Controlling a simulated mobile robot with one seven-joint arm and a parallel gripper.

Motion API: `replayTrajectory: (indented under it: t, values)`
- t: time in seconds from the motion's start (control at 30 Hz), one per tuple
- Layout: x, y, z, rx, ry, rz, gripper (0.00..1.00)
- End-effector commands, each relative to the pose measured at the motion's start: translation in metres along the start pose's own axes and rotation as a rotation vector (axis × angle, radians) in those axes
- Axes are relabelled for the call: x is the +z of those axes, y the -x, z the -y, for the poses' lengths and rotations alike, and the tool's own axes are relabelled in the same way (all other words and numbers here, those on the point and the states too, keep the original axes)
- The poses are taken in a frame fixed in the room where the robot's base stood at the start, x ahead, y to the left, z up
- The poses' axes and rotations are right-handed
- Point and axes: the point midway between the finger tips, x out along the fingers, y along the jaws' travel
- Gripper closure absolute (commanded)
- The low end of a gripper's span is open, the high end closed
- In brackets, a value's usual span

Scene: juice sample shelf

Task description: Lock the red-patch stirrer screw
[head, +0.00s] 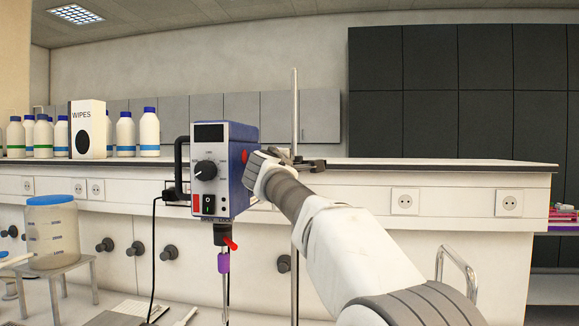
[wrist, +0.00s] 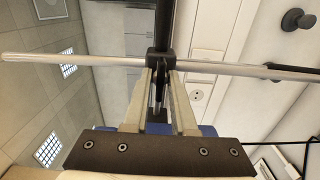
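The blue stirrer (head: 225,135) with a grey front panel hangs on a vertical metal rod (head: 295,100). A red patch (head: 245,156) shows on its right side, partly behind my gripper. My gripper (head: 268,165) reaches in from the right beside the stirrer, and its fingertips are hidden in the head view. In the wrist view, my gripper's two pale fingers (wrist: 162,68) point at a dark clamp (wrist: 160,60) on the rod (wrist: 90,58). A narrow dark part, seemingly the clamp screw (wrist: 158,92), lies between the fingers. I cannot tell whether they press on it.
A clear jar (head: 52,235) with a blue lid stands on a small stand at the left. Bottles and a wipes box (head: 87,130) stand on the bench shelf (head: 440,167) behind. A red-tipped chuck and purple-banded shaft (head: 223,262) hang below the stirrer.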

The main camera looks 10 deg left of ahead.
Motion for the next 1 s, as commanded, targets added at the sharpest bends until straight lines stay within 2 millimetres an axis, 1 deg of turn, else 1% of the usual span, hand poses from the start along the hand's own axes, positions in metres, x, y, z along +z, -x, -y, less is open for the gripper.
replayTrajectory:
  t: [0.03,0.1,0.13,0.43,0.57,0.73,1.0]
  values:
    - [0.000,0.000,0.000,0.001,0.000,0.000,0.64]
    - [0.000,0.000,0.000,0.000,0.000,0.000,0.52]
    - [0.000,0.000,0.000,0.000,0.000,0.000,0.48]
    - [0.000,0.001,0.000,0.000,0.001,0.000,0.48]
    - [-0.001,0.009,0.001,0.001,0.001,-0.002,0.48]
    - [0.000,0.033,0.003,0.001,0.000,-0.002,0.48]
    - [-0.001,0.087,0.002,0.002,0.000,-0.004,0.48]
